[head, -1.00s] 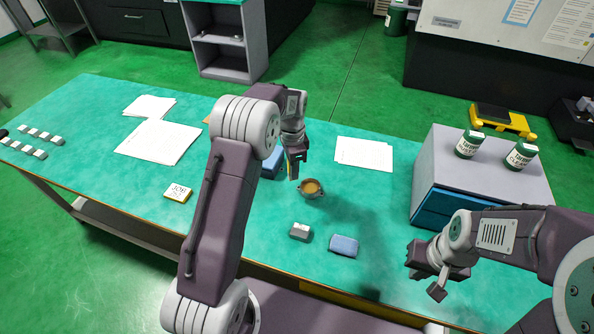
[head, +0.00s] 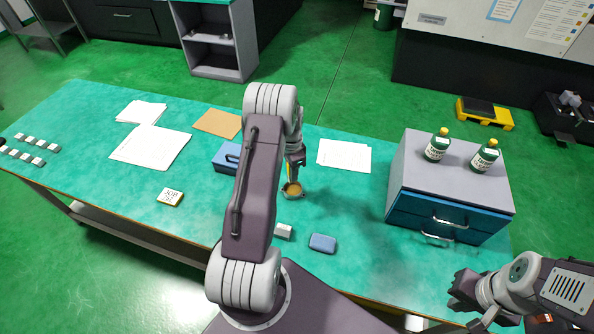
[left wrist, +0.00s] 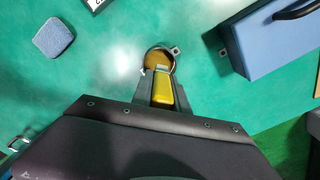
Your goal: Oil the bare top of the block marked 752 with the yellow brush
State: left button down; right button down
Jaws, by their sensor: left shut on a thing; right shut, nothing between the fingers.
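My left gripper (head: 294,158) is shut on the yellow brush (left wrist: 163,92) and holds it upright over the round metal pot (head: 292,190) of amber liquid. In the left wrist view the brush's lower end is at the pot (left wrist: 158,58); I cannot tell how deep it reaches. A small pale block (head: 284,231) sits on the table in front of the pot. In the left wrist view the block (left wrist: 95,3) is cut off at the top edge, with a "2" showing. My right gripper (head: 464,302) is shut and empty, beyond the table's front edge at the lower right.
A blue pad (head: 322,243) lies beside the block. A blue toolbox (head: 228,158) stands left of the pot, partly behind my left arm. A job card (head: 170,197) and papers (head: 150,146) lie further left. A drawer cabinet (head: 450,178) with two green bottles stands at right.

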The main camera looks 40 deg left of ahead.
pick_arm(q)
jog(key=shift+d+f, duration=0.1)
jog(key=shift+f, duration=0.3)
notch_tip(320, 180, down, 5)
jog(key=b, duration=0.4)
jog(key=shift+f+b, duration=0.1)
jog(key=shift+b, duration=0.2)
jog(key=shift+f, duration=0.4)
dwell(0.3)
jog(key=shift+f, duration=0.1)
dwell(0.9)
notch_tip(320, 180, up, 7)
jog(key=p, duration=0.5)
